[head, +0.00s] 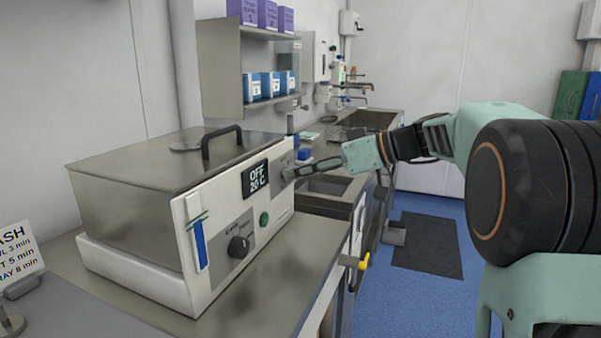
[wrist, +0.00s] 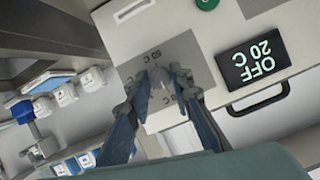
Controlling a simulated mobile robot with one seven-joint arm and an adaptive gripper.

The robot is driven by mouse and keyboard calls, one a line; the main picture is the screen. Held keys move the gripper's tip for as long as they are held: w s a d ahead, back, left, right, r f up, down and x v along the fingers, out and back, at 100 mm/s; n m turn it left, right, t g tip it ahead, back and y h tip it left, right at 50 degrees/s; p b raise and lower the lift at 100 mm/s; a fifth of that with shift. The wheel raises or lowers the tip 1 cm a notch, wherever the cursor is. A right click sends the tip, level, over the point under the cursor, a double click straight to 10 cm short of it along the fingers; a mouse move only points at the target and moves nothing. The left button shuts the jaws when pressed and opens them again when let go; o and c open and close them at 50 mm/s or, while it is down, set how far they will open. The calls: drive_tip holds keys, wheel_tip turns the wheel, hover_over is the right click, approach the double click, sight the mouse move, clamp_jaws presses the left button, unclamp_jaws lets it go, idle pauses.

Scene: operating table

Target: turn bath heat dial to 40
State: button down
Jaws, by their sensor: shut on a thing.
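The bath (head: 150,205) is a steel box with a white front on the counter at the left of the head view. Its black display (head: 255,177) reads OFF 20 °C, and the display (wrist: 254,62) also shows in the wrist view. The heat dial (wrist: 161,96) is on a grey panel with marks ending in C, beside the display. My gripper (head: 290,173) reaches it from the right and is shut on it, one finger on each side. In the wrist view my gripper (wrist: 160,82) covers much of the dial, so its pointer setting cannot be read.
A second black knob (head: 238,247) and a green button (head: 264,219) are on the bath front. The lid has a black handle (head: 222,141). A sink (head: 327,186) lies beyond the bath, and a shelf with boxes (head: 270,85) hangs above.

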drive_tip(key=shift+p, duration=0.3)
drive_tip(key=m+g+y+p, duration=0.1)
drive_tip(key=m+y+p, duration=0.1)
drive_tip(key=m+p, duration=0.4)
drive_tip(key=m+g+y+p, duration=0.1)
drive_tip(key=m+y+p, duration=0.2)
drive_tip(key=m+p, duration=0.3)
drive_tip(key=f+m+g+y+p, duration=0.1)
drive_tip(key=m+y+p, duration=0.1)
drive_tip(key=m+p, duration=0.4)
drive_tip(key=shift+w+d+m+g, duration=0.15)
drive_tip(key=shift+w+m+g, duration=0.2)
drive_tip(key=shift+m, duration=0.55)
drive_tip(key=shift+f, duration=0.1)
drive_tip(key=c, duration=1.7)
unclamp_jaws()
